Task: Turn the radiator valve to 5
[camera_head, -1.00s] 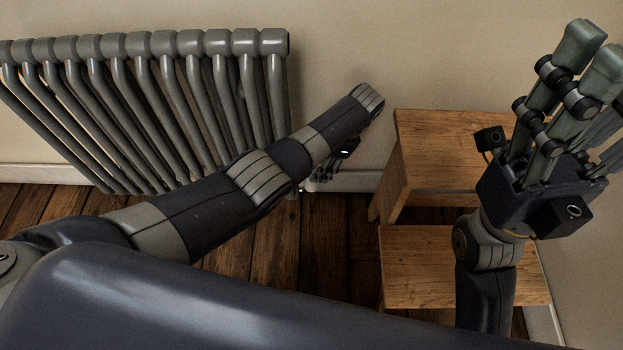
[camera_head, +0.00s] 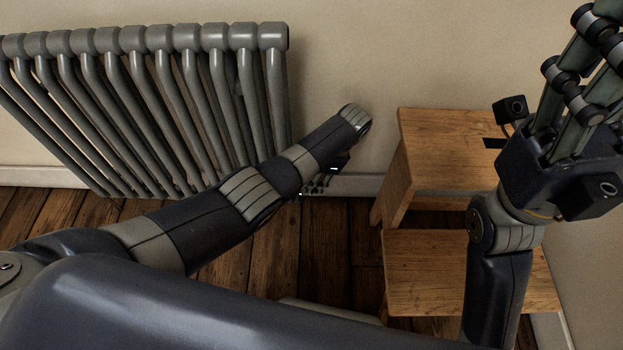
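The grey radiator (camera_head: 145,105) stands against the wall at the left. My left arm reaches across its lower right part. My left gripper (camera_head: 316,186) is low beside the radiator's right end, mostly hidden behind my own wrist. Only small dark finger parts show, so its opening cannot be told. The radiator valve cannot be made out; the area at the radiator's lower right end is covered by my arm and gripper. My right gripper (camera_head: 585,85) is raised at the upper right, away from the radiator, with its fingertips cut off by the picture's edge.
A wooden step stool (camera_head: 445,150) stands right of my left gripper, below my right gripper. A pale skirting board (camera_head: 355,185) runs along the wall. A pale edge (camera_head: 325,310) shows low in front.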

